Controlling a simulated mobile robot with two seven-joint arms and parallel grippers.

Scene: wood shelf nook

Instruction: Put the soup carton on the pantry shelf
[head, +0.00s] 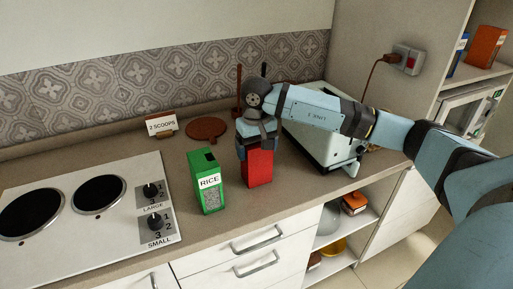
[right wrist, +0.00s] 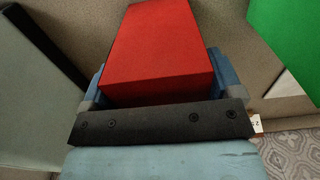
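A plain red carton (head: 257,167), which I take for the soup carton, stands upright on the counter. No label shows on its visible faces. My right gripper (head: 257,146) reaches down over its top, one finger on each side. In the right wrist view the red carton (right wrist: 160,50) fills the space between the fingers, with no clear gap, so the gripper looks shut on it. An open shelf (head: 466,76) in the tall cabinet at the right holds an orange box (head: 486,47) and a blue box (head: 459,54). My left gripper is out of view.
A green rice carton (head: 208,182) stands close left of the red one. The cooktop (head: 110,245) is farther left. A white appliance (head: 320,135) stands right, under my arm. A small sign (head: 161,126) and brown round board (head: 207,128) are behind. Low shelves (head: 353,222) hold bowls and boxes.

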